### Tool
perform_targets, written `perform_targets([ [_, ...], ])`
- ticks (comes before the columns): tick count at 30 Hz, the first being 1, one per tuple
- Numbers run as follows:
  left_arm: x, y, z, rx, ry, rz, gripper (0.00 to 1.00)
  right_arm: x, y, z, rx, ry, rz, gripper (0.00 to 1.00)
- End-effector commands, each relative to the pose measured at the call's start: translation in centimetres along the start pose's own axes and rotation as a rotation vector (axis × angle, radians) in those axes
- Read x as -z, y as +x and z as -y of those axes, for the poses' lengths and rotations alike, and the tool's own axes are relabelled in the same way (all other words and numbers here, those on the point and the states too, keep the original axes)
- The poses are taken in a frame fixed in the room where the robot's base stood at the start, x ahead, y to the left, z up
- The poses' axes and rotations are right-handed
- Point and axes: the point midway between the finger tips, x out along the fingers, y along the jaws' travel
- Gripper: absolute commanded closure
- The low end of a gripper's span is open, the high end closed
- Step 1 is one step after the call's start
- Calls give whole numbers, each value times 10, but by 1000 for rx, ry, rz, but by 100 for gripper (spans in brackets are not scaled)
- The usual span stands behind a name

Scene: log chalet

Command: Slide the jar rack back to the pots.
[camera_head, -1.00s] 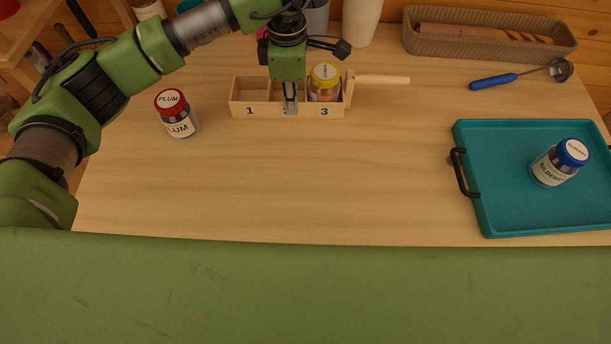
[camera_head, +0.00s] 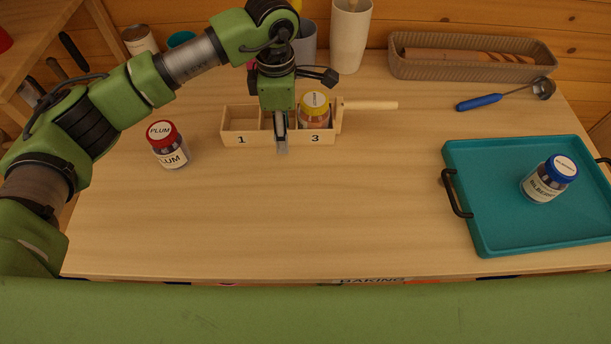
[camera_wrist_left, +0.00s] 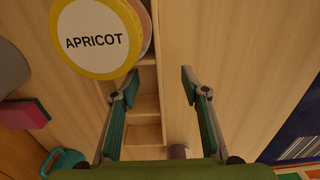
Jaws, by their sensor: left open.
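The jar rack (camera_head: 240,140) is a light wooden box with numbered compartments and a wooden handle (camera_head: 370,105) on its right end. A yellow-lidded apricot jar (camera_head: 314,106) stands in compartment 3; its lid also fills the top of the wrist view (camera_wrist_left: 98,40). Compartment 1 is empty. My left gripper (camera_head: 281,142) points down over the middle of the rack, with a finger in front of its front wall. In the wrist view its fingers (camera_wrist_left: 158,95) are apart, with part of the rack between them. The grey pot (camera_head: 304,45) and tall white pot (camera_head: 349,40) stand behind the rack, with a gap.
A red-lidded plum jar (camera_head: 168,146) stands left of the rack. A teal tray (camera_head: 500,225) with a blue-lidded jar (camera_head: 548,179) is at right. A wicker basket (camera_head: 470,68) and blue-handled scoop (camera_head: 490,100) lie at back right. The front middle table is clear.

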Motion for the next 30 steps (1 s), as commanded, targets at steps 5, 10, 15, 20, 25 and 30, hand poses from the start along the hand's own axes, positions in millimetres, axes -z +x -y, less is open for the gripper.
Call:
perform_targets([
  [5,0,-11,-1,-2,0,0,58,0,-5,0,0,0,0,64],
  [10,0,-29,0,-1,0,-1,58,1,-13,0,0,0,0,64],
  [15,0,-46,-1,-2,-1,-1,58,2,-19,0,0,0,0,64],
  [20,0,-62,0,-1,0,0,58,2,-26,0,0,0,0,64],
  [25,0,-71,0,-1,0,-1,58,2,-28,0,0,0,0,64],
  [30,0,-70,0,0,0,-1,58,2,-28,0,0,0,1,64],
])
